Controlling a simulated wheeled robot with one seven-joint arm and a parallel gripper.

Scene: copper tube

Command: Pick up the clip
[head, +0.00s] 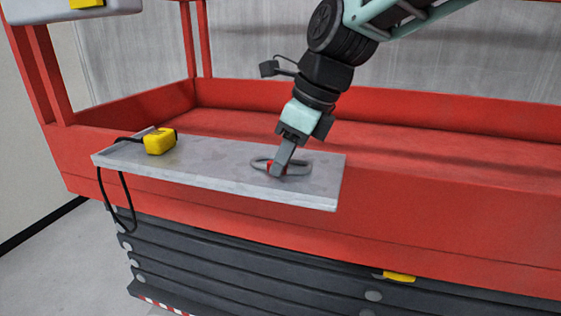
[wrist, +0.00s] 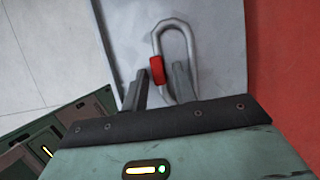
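The clip (head: 298,170) is a grey metal loop with a red sleeve, lying on the grey shelf (head: 225,160) near its right end. The right finger covers part of the loop. I cannot tell whether either finger touches the clip.
A yellow box (head: 160,141) with a black cable sits at the shelf's left end, and the cable hangs over the edge. The shelf is fixed to a red lift platform (head: 430,185) with rails behind. The shelf's middle is clear.

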